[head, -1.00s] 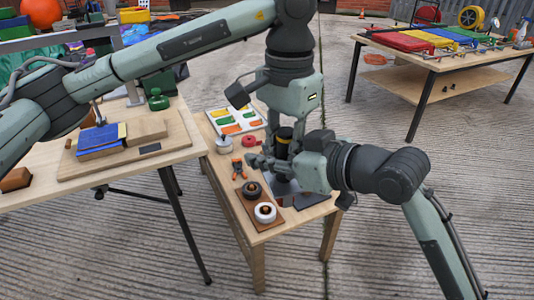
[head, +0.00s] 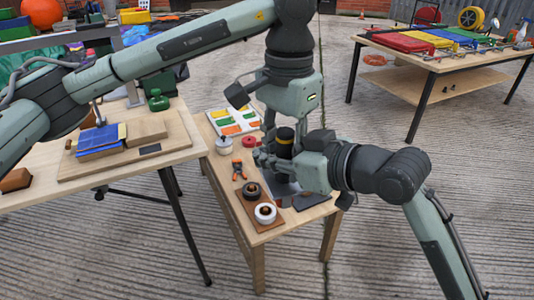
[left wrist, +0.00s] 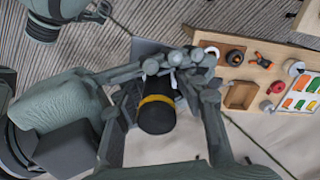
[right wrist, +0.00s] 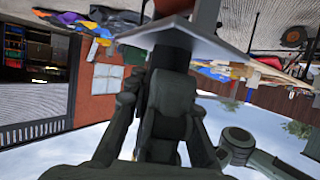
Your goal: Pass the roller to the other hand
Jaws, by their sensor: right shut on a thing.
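The roller (head: 285,136) shows as a black handle with a yellow band, standing upright between my two grippers. Its lower part is hidden behind my right gripper (head: 271,158), which reaches in from the right and is shut on it. My left gripper (head: 285,122) points down from above, its fingers on either side of the handle's top. In the left wrist view the black and yellow handle end (left wrist: 157,112) lies between the open left fingers (left wrist: 170,72), with a gap beside it. In the right wrist view a dark shape (right wrist: 165,105) fills the space between the right fingers.
The small wooden table (head: 262,237) below carries a white cup-shaped item (head: 265,213), orange pliers (head: 238,170), a red ring (head: 249,141) and a colour tray (head: 235,122). A workbench (head: 185,148) stands left, another table (head: 400,46) back right. The paved floor at right is open.

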